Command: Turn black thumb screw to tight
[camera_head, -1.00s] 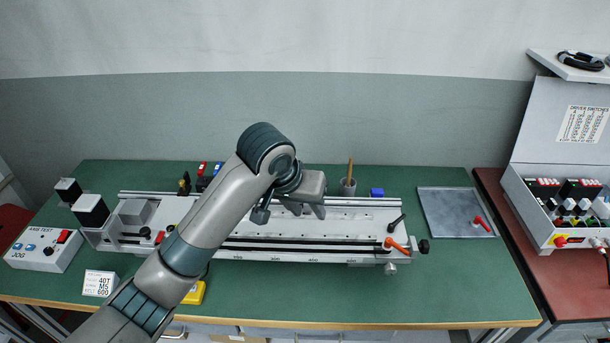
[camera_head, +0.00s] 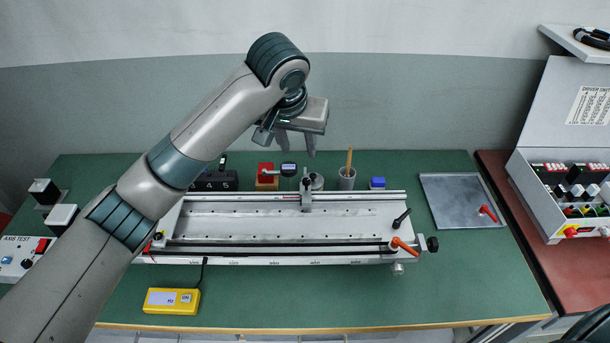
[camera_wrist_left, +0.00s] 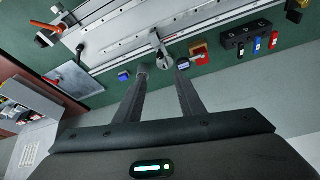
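A small upright clamp post with a black top (camera_head: 307,185) stands on the silver linear rail (camera_head: 260,222); it may carry the black thumb screw, but it is too small to tell. A black round knob (camera_head: 432,244) is at the rail's right end, and a black lever (camera_head: 401,218) sits close by. My left gripper (camera_head: 290,142) is open and empty, raised above and behind the rail. In the left wrist view its two fingers (camera_wrist_left: 162,70) stand apart, with the post (camera_wrist_left: 160,46) beyond them. My right gripper is not in view.
An orange lever (camera_head: 404,246) is on the rail's right end. A yellow meter (camera_head: 172,301) lies in front. The green table's front right is clear.

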